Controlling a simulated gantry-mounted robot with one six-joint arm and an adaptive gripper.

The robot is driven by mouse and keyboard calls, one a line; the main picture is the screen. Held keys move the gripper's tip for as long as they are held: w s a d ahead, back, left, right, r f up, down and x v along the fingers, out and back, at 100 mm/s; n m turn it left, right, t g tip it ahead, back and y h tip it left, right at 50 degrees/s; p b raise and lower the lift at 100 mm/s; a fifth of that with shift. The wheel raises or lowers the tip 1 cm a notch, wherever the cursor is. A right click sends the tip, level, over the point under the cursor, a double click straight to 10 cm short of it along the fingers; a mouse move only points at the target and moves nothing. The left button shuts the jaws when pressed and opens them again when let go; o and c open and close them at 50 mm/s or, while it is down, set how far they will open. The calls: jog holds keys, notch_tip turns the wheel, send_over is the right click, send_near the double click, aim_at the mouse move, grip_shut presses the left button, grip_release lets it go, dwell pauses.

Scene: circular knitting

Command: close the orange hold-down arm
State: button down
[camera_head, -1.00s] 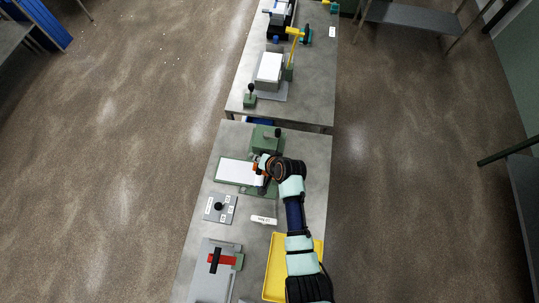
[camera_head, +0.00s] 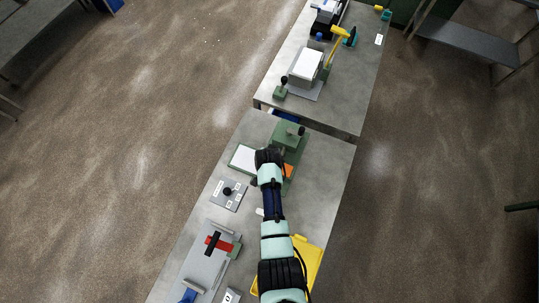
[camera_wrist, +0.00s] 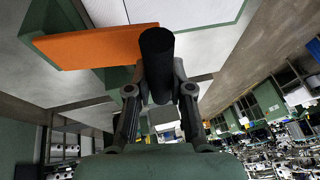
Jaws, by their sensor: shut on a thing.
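The orange hold-down arm (camera_head: 289,170) shows as a small patch just right of my gripper (camera_head: 268,157) in the head view. In the wrist view the orange arm (camera_wrist: 95,47) is a flat bar reaching left from a black cylindrical handle (camera_wrist: 157,55). My gripper (camera_wrist: 159,90) is shut on this handle, one finger on each side. The white pad (camera_head: 242,157) on the green fixture (camera_head: 290,136) lies left of my gripper and is partly hidden by it. Whether the bar touches the pad cannot be told.
A grey plate with a black knob (camera_head: 228,192) stands in front of the fixture. A red clamp (camera_head: 217,242) and a yellow tray (camera_head: 304,265) are nearer. A second table with a yellow lever (camera_head: 338,34) stands behind. The table's right side is bare.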

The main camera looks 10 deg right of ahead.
dwell(0.3)
jog(key=c, duration=1)
grip_release()
jog(key=v, duration=1.2)
jog(key=shift+a, duration=0.1)
jog(key=shift+f, duration=0.1)
